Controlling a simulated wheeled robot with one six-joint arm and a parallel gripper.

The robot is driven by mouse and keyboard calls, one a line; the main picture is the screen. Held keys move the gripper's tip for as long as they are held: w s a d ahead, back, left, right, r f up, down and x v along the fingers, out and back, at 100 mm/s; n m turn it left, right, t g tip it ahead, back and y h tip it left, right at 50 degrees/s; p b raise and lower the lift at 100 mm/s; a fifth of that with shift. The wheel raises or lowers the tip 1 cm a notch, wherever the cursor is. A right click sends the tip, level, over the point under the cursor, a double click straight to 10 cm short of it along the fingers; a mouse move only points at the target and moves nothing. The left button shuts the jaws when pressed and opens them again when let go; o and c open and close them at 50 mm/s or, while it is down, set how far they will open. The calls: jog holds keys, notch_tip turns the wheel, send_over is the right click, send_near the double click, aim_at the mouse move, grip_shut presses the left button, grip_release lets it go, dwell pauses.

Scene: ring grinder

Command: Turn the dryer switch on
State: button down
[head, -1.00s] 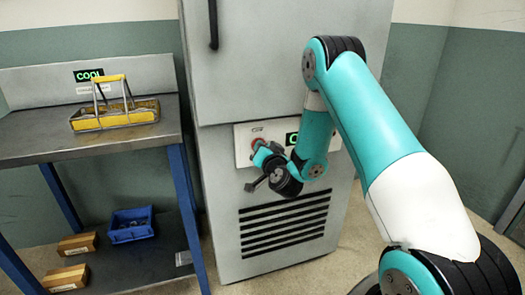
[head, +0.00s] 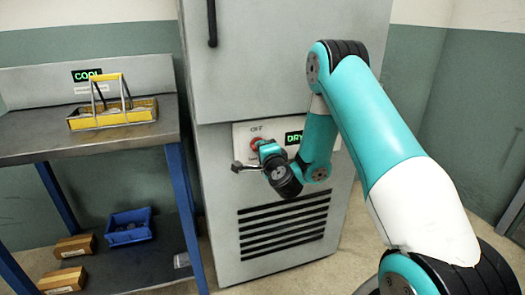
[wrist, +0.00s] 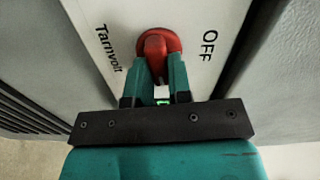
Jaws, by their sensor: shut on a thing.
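The dryer (head: 225,205) is a tall grey cabinet with a white control panel (head: 243,134) on its front. On the panel is a red rotary switch, which shows in the head view (head: 256,143) partly behind my gripper and in the wrist view (wrist: 156,47). The label OFF is printed beside it. A lit green display (head: 294,138) reads "DRY", its right part hidden by my arm. My gripper (wrist: 158,62) is shut on the switch's raised handle, one finger on each side.
At left a metal bench (head: 90,140) with blue legs carries a yellow basket (head: 112,115) with parts. A sign (head: 87,75) there reads "COOL". A blue bin (head: 129,226) and two cardboard boxes stand on the lower shelf. Vent slots (head: 285,220) are below the panel.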

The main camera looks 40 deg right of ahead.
jog(key=shift+f+m, duration=0.1)
jog(key=shift+m, duration=0.5)
jog(key=c, duration=1)
grip_release()
jog(key=shift+d, duration=0.1)
jog(key=shift+c, duration=0.2)
